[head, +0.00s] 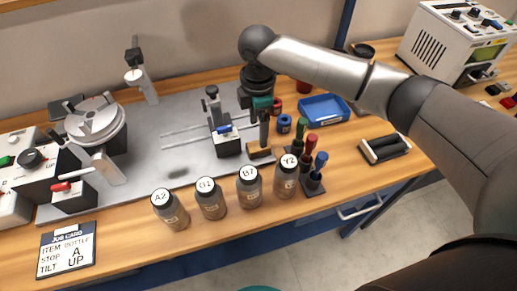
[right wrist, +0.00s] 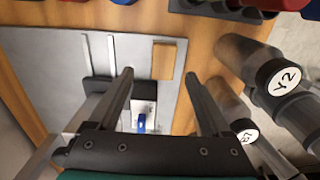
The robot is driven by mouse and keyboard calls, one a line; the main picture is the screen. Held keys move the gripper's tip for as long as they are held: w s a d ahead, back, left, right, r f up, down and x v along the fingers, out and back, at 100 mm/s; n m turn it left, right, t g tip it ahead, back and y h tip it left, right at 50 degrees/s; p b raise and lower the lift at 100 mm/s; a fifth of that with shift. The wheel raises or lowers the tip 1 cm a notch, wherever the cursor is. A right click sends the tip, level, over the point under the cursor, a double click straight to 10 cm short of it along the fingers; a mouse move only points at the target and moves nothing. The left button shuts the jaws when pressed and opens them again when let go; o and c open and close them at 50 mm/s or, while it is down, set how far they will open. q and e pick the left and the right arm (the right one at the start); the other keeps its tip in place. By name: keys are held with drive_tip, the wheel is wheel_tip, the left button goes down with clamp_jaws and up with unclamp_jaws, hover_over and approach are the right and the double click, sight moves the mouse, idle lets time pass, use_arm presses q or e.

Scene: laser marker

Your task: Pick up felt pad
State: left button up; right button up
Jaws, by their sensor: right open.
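The felt pad, as far as I can tell, is the tan rectangular piece (head: 260,154) lying at the right end of the grey metal plate. In the right wrist view the tan pad (right wrist: 163,61) shows just beyond and between the two fingertips. My right gripper (head: 261,137) is above and just behind the pad, pointing down. Its fingers (right wrist: 161,77) are spread apart with nothing held between them, and they look clear of the pad. My left gripper does not show in either view.
A small fixture with a blue part (head: 224,132) stands left of the pad. Bottles labelled A2 (head: 169,210), G1, B7 and Y2 (head: 286,177) line the front. Markers in a dark stand (head: 313,181) and a blue tray (head: 325,109) are to the right.

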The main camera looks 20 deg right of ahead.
sight(258, 145)
drive_tip(key=f, duration=0.2)
drive_tip(key=f+b, duration=0.1)
drive_tip(key=f, duration=0.2)
drive_tip(key=shift+s+f, duration=0.25)
drive_tip(key=shift+f, duration=0.05)
drive_tip(key=shift+c, duration=0.3)
drive_tip(key=shift+r, duration=0.1)
clamp_jaws()
